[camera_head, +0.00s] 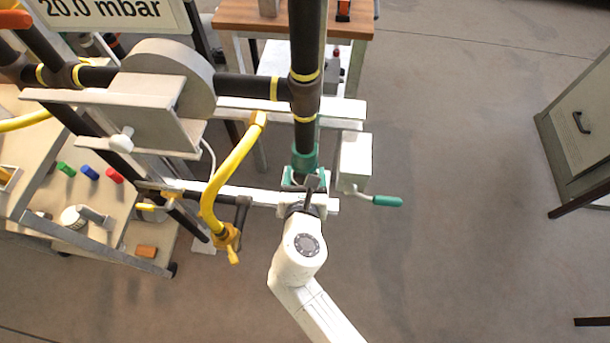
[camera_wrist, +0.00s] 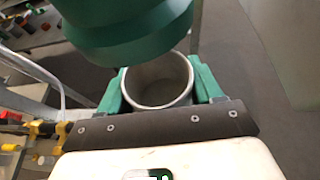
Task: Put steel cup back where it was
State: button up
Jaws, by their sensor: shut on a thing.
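The steel cup (camera_wrist: 158,88) shows in the wrist view as a round, open-topped metal cup, and its inside looks empty. My gripper (camera_wrist: 160,84) is shut on it, with one green finger on each side of the cup. A green pipe end (camera_wrist: 130,28) hangs above and just beyond the cup, covering part of its far rim. In the head view my gripper (camera_head: 305,182) is at the lower end of the dark vertical pipe, right by the green fitting (camera_head: 304,160). The cup cannot be made out clearly there.
A green-handled lever (camera_head: 387,201) sticks out to the right of my gripper. A yellow hose (camera_head: 228,170) and a pale horizontal rail (camera_head: 240,193) lie to the left. A workbench (camera_head: 235,15) stands behind. The floor at right is clear up to a grey cabinet (camera_head: 580,125).

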jog(key=o, duration=1.3)
jog(key=shift+c, duration=0.2)
jog(key=shift+r, duration=0.1)
jog(key=p+v, duration=0.1)
jog(key=v, duration=1.1)
jog(key=shift+p, duration=0.35)
